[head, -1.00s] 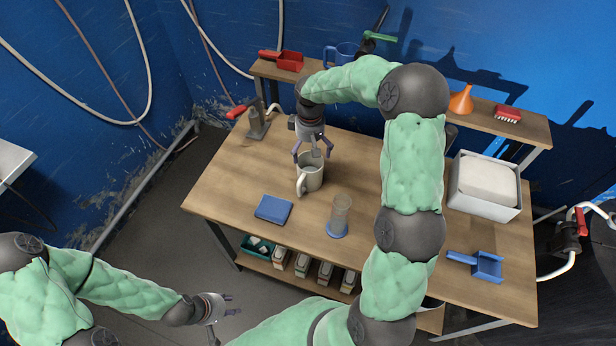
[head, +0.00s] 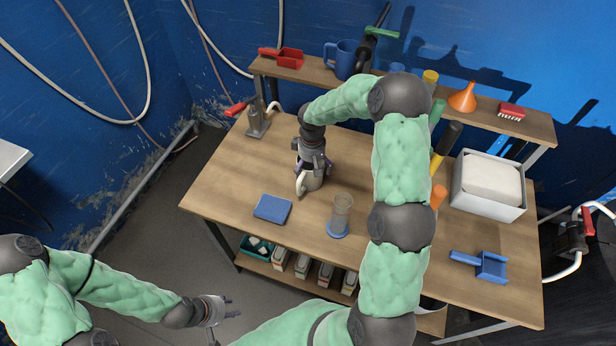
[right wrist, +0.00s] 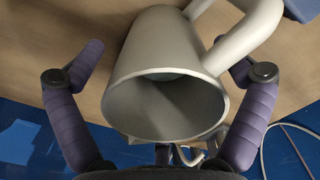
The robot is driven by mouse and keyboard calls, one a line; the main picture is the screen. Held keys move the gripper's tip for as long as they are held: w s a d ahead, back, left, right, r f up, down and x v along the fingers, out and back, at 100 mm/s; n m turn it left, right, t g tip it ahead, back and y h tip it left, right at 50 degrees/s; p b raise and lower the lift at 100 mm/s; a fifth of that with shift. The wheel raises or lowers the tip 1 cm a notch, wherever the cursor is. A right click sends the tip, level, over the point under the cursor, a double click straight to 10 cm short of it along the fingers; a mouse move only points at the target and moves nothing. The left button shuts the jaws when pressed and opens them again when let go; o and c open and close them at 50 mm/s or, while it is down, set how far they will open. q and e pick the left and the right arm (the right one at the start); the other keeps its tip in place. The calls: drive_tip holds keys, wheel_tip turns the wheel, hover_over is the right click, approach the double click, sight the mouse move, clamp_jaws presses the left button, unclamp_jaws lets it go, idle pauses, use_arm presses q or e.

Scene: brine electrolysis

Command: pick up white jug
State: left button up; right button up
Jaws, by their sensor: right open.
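The white jug (head: 311,182) stands upright on the wooden table, left of the middle, its handle toward the front left. My right gripper (head: 314,165) is over the jug from above and hides its rim in the head view. In the right wrist view the jug (right wrist: 160,75) shows its open mouth and handle. The purple fingers of my right gripper (right wrist: 162,112) are spread, one on each side of the jug, with gaps visible. My left gripper (head: 226,308) is away from the table at the lower left, with its fingers apart and nothing between them.
A blue flat box (head: 272,209) and a clear cylinder on a blue base (head: 340,215) stand near the jug. A metal stand (head: 257,122) is behind left. A white bin (head: 488,187) and blue scoop (head: 488,265) are right. A raised shelf (head: 430,98) runs along the back.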

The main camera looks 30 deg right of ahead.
drive_tip(key=shift+f, duration=0.5)
drive_tip(key=c, duration=1.3)
